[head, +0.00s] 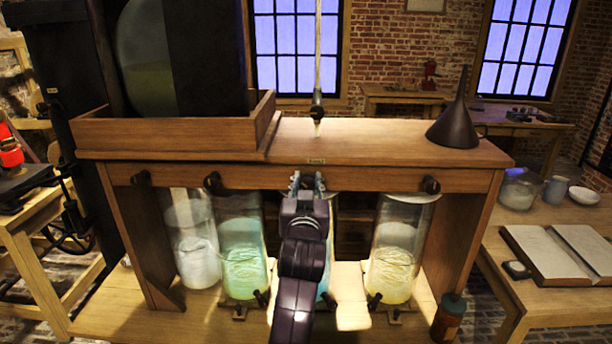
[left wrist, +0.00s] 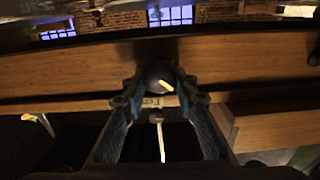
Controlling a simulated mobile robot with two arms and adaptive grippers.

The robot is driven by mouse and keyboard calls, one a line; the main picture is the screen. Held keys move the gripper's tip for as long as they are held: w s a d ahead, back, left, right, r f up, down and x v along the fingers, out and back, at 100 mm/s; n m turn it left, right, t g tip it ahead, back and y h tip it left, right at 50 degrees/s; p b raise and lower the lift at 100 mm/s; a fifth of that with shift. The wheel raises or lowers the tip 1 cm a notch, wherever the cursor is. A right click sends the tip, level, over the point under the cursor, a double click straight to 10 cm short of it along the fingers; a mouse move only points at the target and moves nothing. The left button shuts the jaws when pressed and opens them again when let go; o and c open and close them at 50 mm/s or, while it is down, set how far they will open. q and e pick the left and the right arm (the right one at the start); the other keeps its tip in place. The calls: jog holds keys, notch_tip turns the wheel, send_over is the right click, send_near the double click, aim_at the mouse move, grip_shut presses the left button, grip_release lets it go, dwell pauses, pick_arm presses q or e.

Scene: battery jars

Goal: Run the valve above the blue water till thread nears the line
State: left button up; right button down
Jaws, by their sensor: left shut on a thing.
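My left gripper (head: 306,182) reaches up from the bottom centre to the front rail of the wooden stand. It is shut on the dark valve knob (left wrist: 157,76), which shows between its fingers in the left wrist view. The jar with blue water (head: 329,255) stands below, mostly hidden by my arm; only a strip of it shows. A pale thread or thin rod (head: 318,60) hangs above the stand with a dark piece (head: 317,105) at its lower end. A small label (head: 316,161) sits on the bench edge below it. I cannot make out the line. My right gripper is not in view.
Other dark valve knobs (head: 431,185) sit along the rail. A whitish jar (head: 192,245), a green jar (head: 243,250) and a yellowish jar (head: 396,255) stand below. A dark funnel (head: 455,125) stands on top at right. An open book (head: 570,250) lies on the right table.

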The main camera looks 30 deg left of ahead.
pick_arm(q)
jog(key=shift+f+m+g, duration=0.3)
jog(key=shift+f, duration=0.65)
jog(key=m+p, duration=0.4)
jog(key=m, duration=0.1)
jog(key=shift+r+p, duration=0.3)
jog(key=shift+r, duration=0.05)
jog(key=shift+m+p, duration=0.35)
jog(key=shift+m, duration=0.25)
jog(key=shift+f+m, duration=0.1)
jog(key=shift+m, duration=0.2)
jog(key=shift+f, duration=0.15)
